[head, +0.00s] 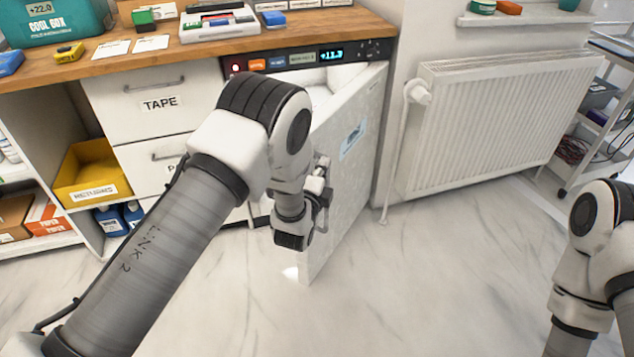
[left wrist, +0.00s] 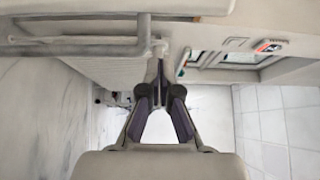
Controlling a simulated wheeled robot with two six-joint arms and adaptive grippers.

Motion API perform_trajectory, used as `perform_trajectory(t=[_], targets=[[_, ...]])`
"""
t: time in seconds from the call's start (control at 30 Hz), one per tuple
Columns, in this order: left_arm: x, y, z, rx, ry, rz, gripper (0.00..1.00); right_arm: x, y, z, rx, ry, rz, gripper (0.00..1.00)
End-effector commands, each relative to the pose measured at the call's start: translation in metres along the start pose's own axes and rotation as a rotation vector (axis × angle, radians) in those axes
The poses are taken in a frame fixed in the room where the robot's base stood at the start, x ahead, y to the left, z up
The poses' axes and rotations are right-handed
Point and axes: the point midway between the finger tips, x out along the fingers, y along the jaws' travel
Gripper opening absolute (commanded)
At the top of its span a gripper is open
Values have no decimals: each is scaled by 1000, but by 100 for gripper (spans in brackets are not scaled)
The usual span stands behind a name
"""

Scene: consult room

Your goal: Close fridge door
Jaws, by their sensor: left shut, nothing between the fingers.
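The under-counter fridge has a control panel with a lit display (head: 331,54). Its white door (head: 345,170) stands partly open, swung out from the right side, with a blue label on the face I see. My left gripper (head: 322,190) is in front of the door, near its free edge, and hides part of it.
A wooden counter (head: 130,62) with small items runs above drawers (head: 155,100) and a yellow bin (head: 88,178) on the left. A white radiator (head: 500,120) is on the wall to the right, with a cart (head: 600,120) beyond. The marble floor (head: 420,290) in front is clear.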

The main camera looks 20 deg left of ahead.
Motion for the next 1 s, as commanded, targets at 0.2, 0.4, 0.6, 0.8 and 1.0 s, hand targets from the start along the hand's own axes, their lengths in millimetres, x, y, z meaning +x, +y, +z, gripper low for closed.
perform_trajectory(t=[0.2, 0.4, 0.6, 0.8, 1.0], targets=[[5, 1, 34, -1, -6, 4, 0, 2, 0, 0, 0, 0, 0, 40], [6, 1, 38, -1, -3, 4, 0, 2, 0, 0, 0, 0, 0, 40], [6, 1, 38, -1, -3, 4, 0, 2, 0, 0, 0, 0, 0, 40], [8, 2, 50, -3, 10, 3, 0, 4, 0, 0, 0, 0, 0, 40], [16, 2, 86, -4, 68, 1, 0, 10, 0, 0, 0, 0, 0, 40]])
